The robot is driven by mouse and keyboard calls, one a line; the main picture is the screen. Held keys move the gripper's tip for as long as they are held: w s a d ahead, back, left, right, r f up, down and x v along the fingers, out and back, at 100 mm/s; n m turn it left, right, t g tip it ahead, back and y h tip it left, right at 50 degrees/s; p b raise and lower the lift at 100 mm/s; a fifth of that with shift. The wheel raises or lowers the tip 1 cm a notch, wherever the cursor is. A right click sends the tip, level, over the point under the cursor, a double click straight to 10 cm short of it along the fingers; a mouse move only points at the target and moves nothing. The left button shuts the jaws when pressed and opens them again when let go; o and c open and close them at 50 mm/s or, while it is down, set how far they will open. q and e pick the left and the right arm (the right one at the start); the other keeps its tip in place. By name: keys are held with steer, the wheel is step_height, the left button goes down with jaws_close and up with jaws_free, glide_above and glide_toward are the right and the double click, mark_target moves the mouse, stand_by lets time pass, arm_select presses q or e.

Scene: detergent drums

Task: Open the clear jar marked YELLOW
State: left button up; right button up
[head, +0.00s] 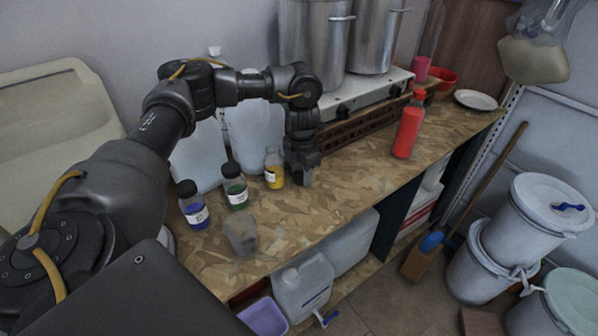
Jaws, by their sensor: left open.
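The clear jar with yellow contents (273,176) stands upright on the wooden worktop. It has a pale label, too small to read, and a greyish top; I cannot tell whether the top is a closed lid. My left gripper (308,180) points down just to the right of this jar, close to the worktop. It is open, with nothing seen between its fingers. I cannot tell whether it touches the jar. My right gripper is not in view.
A green jar (235,187) and a blue jar (193,206), both dark-capped, stand left of the yellow one. A clear cup (241,236) stands near the front edge. White jugs (254,132) stand behind. A red bottle (408,127) is at right; worktop between is clear.

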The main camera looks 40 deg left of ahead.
mark_target(302, 176)
arm_select(q)
steer(key=shift+s+d+f, duration=0.3)
steer(key=shift+s+f, duration=0.05)
steer(key=shift+f, duration=0.3)
steer(key=shift+r, duration=0.25)
step_height(302, 176, up, 13)
steer(key=shift+w, duration=0.35)
steer(key=shift+a, duration=0.1)
